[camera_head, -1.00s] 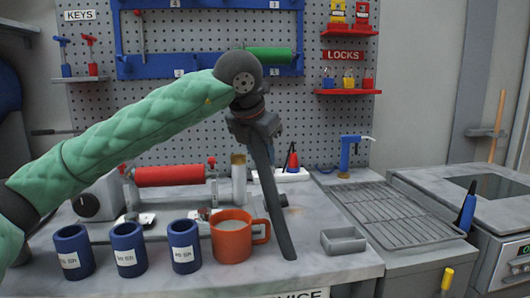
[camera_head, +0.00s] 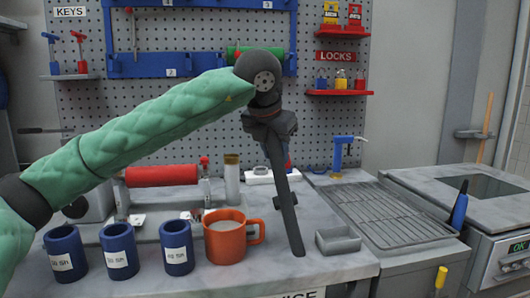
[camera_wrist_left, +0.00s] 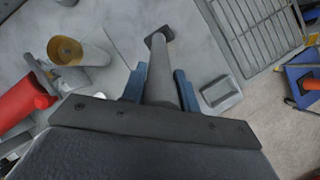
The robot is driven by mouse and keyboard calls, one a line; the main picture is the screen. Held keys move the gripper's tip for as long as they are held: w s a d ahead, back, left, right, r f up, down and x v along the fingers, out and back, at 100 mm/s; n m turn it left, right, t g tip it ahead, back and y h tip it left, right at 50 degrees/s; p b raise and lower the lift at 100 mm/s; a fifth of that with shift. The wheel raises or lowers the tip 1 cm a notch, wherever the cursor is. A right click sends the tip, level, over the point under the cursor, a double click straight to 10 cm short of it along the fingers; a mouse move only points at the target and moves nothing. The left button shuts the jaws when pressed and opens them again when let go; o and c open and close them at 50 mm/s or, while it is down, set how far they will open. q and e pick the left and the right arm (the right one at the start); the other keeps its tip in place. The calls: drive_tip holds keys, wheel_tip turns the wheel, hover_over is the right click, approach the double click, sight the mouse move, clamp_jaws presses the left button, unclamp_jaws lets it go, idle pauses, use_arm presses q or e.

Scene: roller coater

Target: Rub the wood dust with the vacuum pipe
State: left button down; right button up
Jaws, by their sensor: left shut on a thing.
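The vacuum pipe (camera_head: 286,205) is a long dark grey tube. It hangs down from my left gripper (camera_head: 270,125), tilted slightly, with its lower end over or on the grey counter, between the orange mug and the small grey tray. In the left wrist view, my left gripper (camera_wrist_left: 160,92) has its two blue-grey fingers shut on the pipe (camera_wrist_left: 161,68), whose flat dark end points away from the wrist. I cannot tell whether that end touches the counter. I cannot make out any wood dust in either view. My right gripper is not in view.
The orange mug (camera_head: 224,244) and several blue cups (camera_head: 120,258) stand left of the pipe. The small grey tray (camera_head: 345,241) is close on its right, with a wire rack (camera_head: 395,215) beyond. A red cylinder (camera_head: 160,176) lies behind. The counter's front edge is near.

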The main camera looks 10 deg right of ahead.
use_arm(q)
drive_tip(key=d, duration=0.8)
drive_tip(key=shift+b, duration=0.45)
idle(0.4)
drive_tip(key=shift+w+r, duration=0.1)
wheel_tip(320, 180, up, 6)
drive_tip(key=p, duration=0.2)
idle(0.6)
drive_tip(key=shift+w+d+r, duration=0.1)
drive_tip(key=shift+r+p, duration=0.5)
drive_tip(key=shift+r, duration=0.95)
